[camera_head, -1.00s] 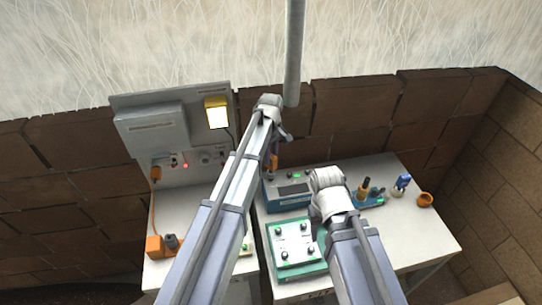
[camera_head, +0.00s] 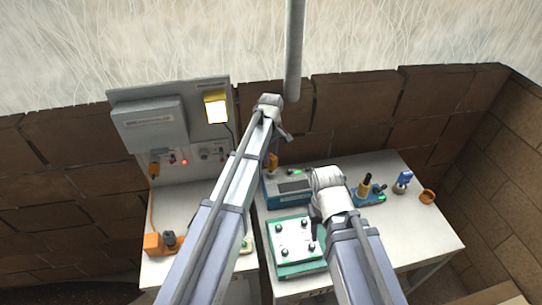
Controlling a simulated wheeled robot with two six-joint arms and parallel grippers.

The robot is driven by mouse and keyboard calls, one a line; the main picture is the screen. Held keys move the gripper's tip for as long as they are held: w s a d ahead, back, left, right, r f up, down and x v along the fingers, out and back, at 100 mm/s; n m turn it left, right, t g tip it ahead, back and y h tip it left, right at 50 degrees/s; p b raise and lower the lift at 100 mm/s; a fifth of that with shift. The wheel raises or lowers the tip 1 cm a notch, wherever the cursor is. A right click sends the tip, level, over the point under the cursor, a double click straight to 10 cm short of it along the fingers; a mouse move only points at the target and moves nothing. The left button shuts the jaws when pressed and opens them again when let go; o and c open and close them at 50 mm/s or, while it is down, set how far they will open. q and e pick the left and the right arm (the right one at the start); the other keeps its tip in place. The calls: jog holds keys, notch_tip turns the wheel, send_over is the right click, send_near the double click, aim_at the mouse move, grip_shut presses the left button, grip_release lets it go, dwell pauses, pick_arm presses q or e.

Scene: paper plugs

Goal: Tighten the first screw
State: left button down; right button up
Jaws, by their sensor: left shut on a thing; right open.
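A white plate with several dark-headed screws (camera_head: 296,236) sits on a green base on the right-hand table. Which screw is the first cannot be told. My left arm reaches up past the table and bends down at the wrist. My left gripper (camera_head: 274,152) is small and partly hidden by the arm, above the blue device. It is shut on an orange-handled tool (camera_head: 273,162), whose lower end is hard to make out. My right gripper (camera_head: 316,232) is open at the right edge of the plate, mostly hidden under its wrist. Contact with a screw cannot be told.
A blue device (camera_head: 289,188) stands behind the plate. A blue tool holder (camera_head: 370,198), a blue-topped item (camera_head: 402,182) and an orange ring (camera_head: 427,197) stand to the right. A grey panel (camera_head: 150,125) and an orange box (camera_head: 152,244) are at left. The table's right front is clear.

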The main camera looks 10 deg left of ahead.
pick_arm(q)
jog(key=m, duration=1.5)
jog(key=shift+n, duration=0.4)
jog(key=shift+r, duration=0.1)
jog(key=shift+r+p, duration=1.05)
jog(key=shift+p, duration=0.1)
